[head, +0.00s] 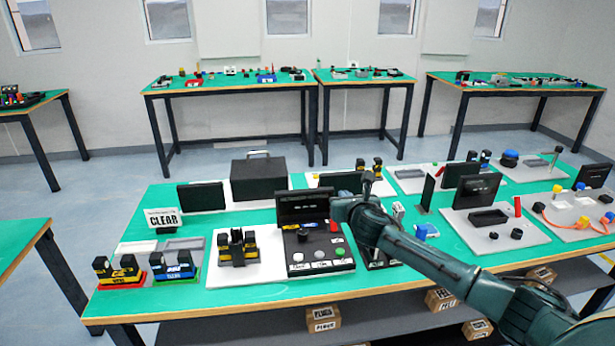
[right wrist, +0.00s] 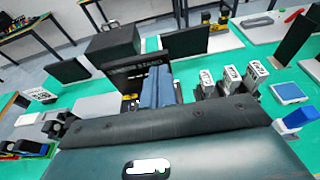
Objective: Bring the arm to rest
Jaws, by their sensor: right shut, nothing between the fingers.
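My right arm (head: 430,258) reaches in from the lower right over the green table (head: 160,198). My right gripper (head: 343,207) is above the table near the black stand with a screen (head: 303,205). In the right wrist view its two fingers (right wrist: 155,88) are together with nothing between them, in front of the black stand. The fingertips are hard to make out in the head view. My left gripper is not in view.
A CLEAR sign (head: 162,218), yellow-black parts (head: 118,270), blue-black parts (head: 175,266) and a black box (head: 258,178) stand on the table's left. Panels with screens (head: 475,190) fill the right. White-topped blocks (right wrist: 230,78) stand close to the right of the fingers.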

